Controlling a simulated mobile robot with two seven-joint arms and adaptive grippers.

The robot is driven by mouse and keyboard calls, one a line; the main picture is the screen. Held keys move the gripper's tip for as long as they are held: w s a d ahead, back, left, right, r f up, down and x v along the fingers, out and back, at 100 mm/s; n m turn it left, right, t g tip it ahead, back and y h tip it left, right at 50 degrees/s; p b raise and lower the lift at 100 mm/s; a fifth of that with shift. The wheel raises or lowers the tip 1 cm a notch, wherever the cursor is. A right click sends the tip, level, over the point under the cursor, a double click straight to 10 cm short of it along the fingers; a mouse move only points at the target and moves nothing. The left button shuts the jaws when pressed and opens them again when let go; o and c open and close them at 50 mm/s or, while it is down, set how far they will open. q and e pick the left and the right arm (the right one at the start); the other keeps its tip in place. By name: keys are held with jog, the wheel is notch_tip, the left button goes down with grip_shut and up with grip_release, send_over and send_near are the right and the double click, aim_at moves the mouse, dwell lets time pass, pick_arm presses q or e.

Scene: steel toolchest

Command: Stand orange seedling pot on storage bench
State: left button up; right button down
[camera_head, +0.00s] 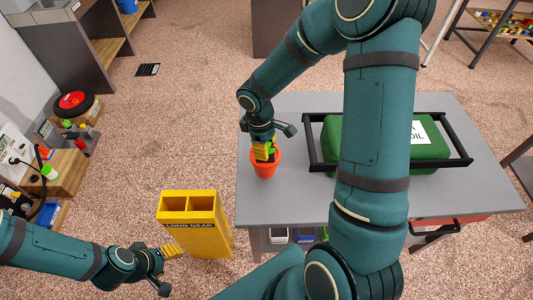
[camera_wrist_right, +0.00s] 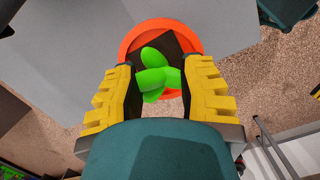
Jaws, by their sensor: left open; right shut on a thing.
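The orange seedling pot (camera_head: 265,165) has dark soil and a green seedling, and looks upright. It is at the left edge of the grey storage bench top (camera_head: 290,208); I cannot tell whether it touches the surface. My right gripper (camera_head: 265,151) is shut on the pot from above. In the right wrist view the yellow fingers (camera_wrist_right: 163,75) stand on either side of the green leaves, with the orange rim (camera_wrist_right: 128,42) beyond them. My left gripper (camera_head: 178,251) is open and empty, low at the lower left, beside the yellow bin.
A green case (camera_head: 345,130) in a black frame (camera_head: 312,145) takes up the bench's middle and right, partly hidden by my right arm. A yellow two-slot bin (camera_head: 205,235) stands on the floor left of the bench. The bench's front left top is clear.

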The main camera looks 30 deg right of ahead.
notch_tip(320, 180, down, 3)
jog(key=shift+f+b, duration=0.15)
jog(key=shift+b, duration=0.2)
jog(key=c, duration=0.6)
grip_release()
